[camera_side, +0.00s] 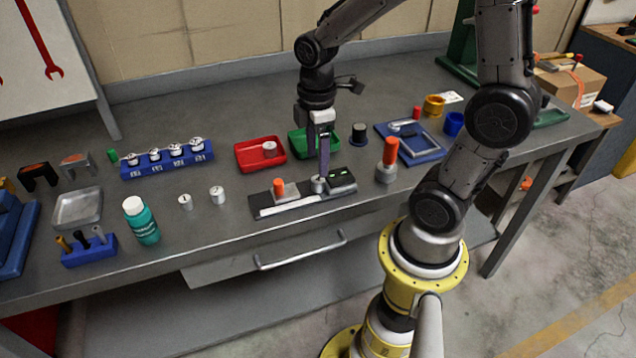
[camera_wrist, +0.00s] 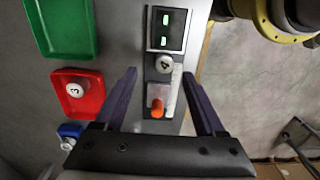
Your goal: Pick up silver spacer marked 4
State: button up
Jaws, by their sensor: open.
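The silver spacer marked 4 (camera_wrist: 164,64) stands upright in the wrist view, label toward the camera. It sits on the measuring gauge (camera_side: 290,206), between the gauge's dark display box and its orange knob. My gripper (camera_wrist: 160,73) is open, with one dark purple finger on each side of the spacer in the picture and a gap on both sides. In the side view my gripper (camera_side: 323,172) points down over the gauge. The fingers' exact height relative to the spacer is hard to tell.
A red tray (camera_side: 246,165) holds a spacer marked 3 (camera_wrist: 74,90). A green tray (camera_side: 297,144) is behind my gripper. The display box (camera_side: 341,179) and orange knob (camera_side: 279,187) flank the spacer closely. Two loose spacers stand left; a blue rack (camera_side: 168,168) holds several more.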

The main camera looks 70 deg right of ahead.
aim_at(318, 179)
jog(key=f, duration=0.4)
jog(key=shift+s+a+f, duration=0.25)
jog(key=shift+s+a, duration=0.05)
jog(key=shift+a, duration=0.05)
jog(key=shift+f, duration=0.55)
grip_shut()
